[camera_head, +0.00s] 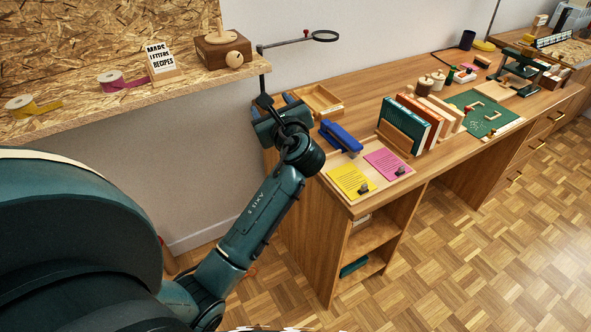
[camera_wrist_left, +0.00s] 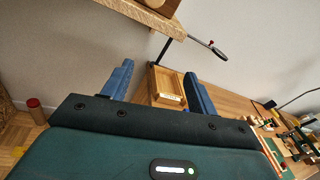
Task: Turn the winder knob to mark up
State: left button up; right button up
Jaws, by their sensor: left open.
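The winder is a dark brown wooden box (camera_head: 211,50) near the right end of the OSB shelf. Its round, pale wooden knob (camera_head: 234,59) is on the front face. Any mark on the knob is too small to make out. In the left wrist view, only the lower part of the box (camera_wrist_left: 160,6) shows at the top edge; the knob is not clear there. My left gripper (camera_head: 272,103) is open and empty, below and right of the shelf end, apart from the knob. Its two blue fingers are spread in the left wrist view (camera_wrist_left: 158,69). My right gripper is out of view.
The OSB shelf (camera_head: 70,122) also bears tape rolls and a recipe card. A magnifier (camera_head: 325,36) on a dark stand rises by the shelf end. An open wooden tray (camera_head: 318,100) and blue stapler (camera_head: 341,137) lie on the desk. Air before the knob is clear.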

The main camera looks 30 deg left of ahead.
pick_arm(q)
jog(key=s+d+f+n+t+h+p, duration=0.1)
jog(key=s+d+f+n+h, duration=0.2)
jog(key=d+f+h, duration=0.4)
jog(key=shift+s+d+f+n+t, duration=0.35)
jog(key=shift+d+f+n, duration=0.3)
jog(key=shift+f, duration=2.05)
